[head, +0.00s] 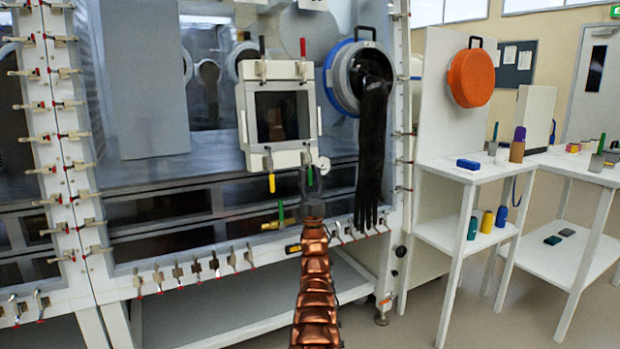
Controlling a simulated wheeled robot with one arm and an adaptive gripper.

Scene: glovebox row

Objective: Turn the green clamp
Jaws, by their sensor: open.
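The green clamp (310,176) hangs at the lower right corner of a pale square hatch frame (243,125) on the glovebox front. Its green handle points down. My gripper (313,180) is dark and open, reaching up from below at the end of my copper-coloured arm. Its fingers appear around or just in front of the green handle; I cannot tell if they touch it. Part of the clamp is hidden by the gripper. A yellow-handled clamp (271,182) hangs at the lower left corner. A red-handled clamp (262,47) and a black-handled clamp (303,47) point up at the top corners.
A small round gauge (323,165) sits right beside the green clamp. A black glove (372,150) hangs from a blue-ringed port to the right. A brass valve with a green lever (281,211) lies below left. White tables (450,165) stand at the right.

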